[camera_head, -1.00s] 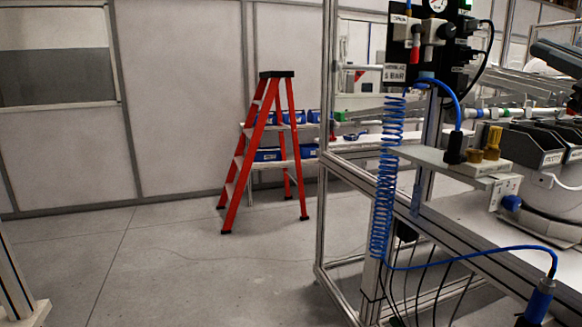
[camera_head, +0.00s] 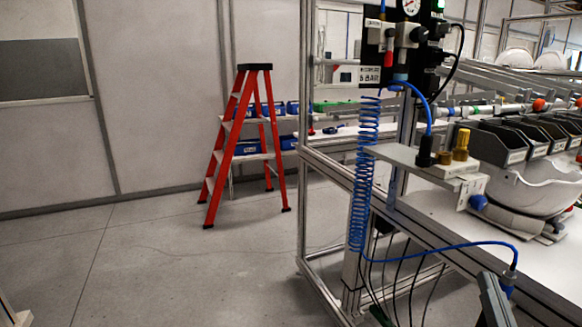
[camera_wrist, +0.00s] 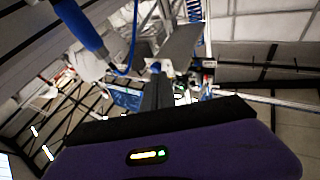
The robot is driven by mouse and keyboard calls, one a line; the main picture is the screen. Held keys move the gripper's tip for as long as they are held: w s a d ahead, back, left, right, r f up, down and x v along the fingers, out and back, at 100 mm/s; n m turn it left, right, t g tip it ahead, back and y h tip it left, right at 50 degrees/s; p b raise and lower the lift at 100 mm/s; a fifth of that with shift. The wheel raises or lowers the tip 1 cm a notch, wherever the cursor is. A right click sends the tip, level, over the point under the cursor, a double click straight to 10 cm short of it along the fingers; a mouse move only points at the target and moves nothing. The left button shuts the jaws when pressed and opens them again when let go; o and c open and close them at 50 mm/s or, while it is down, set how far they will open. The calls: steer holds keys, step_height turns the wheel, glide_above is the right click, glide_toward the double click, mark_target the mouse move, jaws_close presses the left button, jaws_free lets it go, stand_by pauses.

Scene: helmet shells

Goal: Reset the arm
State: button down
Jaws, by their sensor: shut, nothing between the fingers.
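My gripper (camera_wrist: 157,90) shows in the wrist view as dark fingers together, pointing away from the purple wrist body. Nothing is held between them. I cannot make out the fingertips there. In the wrist view a blue tool handle with a hose (camera_wrist: 80,28) hangs at the upper left, apart from the fingers.
A white helmet shell (camera_head: 545,190) sits on the bench at right, below black bins (camera_head: 500,142). A coiled blue air hose (camera_head: 364,170) hangs by the bench frame (camera_head: 302,130). A red ladder (camera_head: 215,175) stands by the wall. The floor (camera_head: 170,260) at left is clear.

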steer(key=s+a+f+n+g+y+p, duration=0.1)
steer(key=s+a+f, duration=0.3)
steer(key=s, duration=0.7)
steer(key=s+a+f+n+g+y+p, duration=0.2)
steer(key=s+a, duration=0.5)
steer(key=s, duration=0.4)
steer(key=s+a+f+n+g+y+p, duration=0.1)
steer(key=s+a+f, duration=0.4)
steer(key=s, duration=0.5)
steer(key=shift+s+a+f+n+g+y+p, duration=0.2)
steer(key=shift+s+f+n+g+y+p, duration=0.2)
steer(key=shift+g+y, duration=0.75)
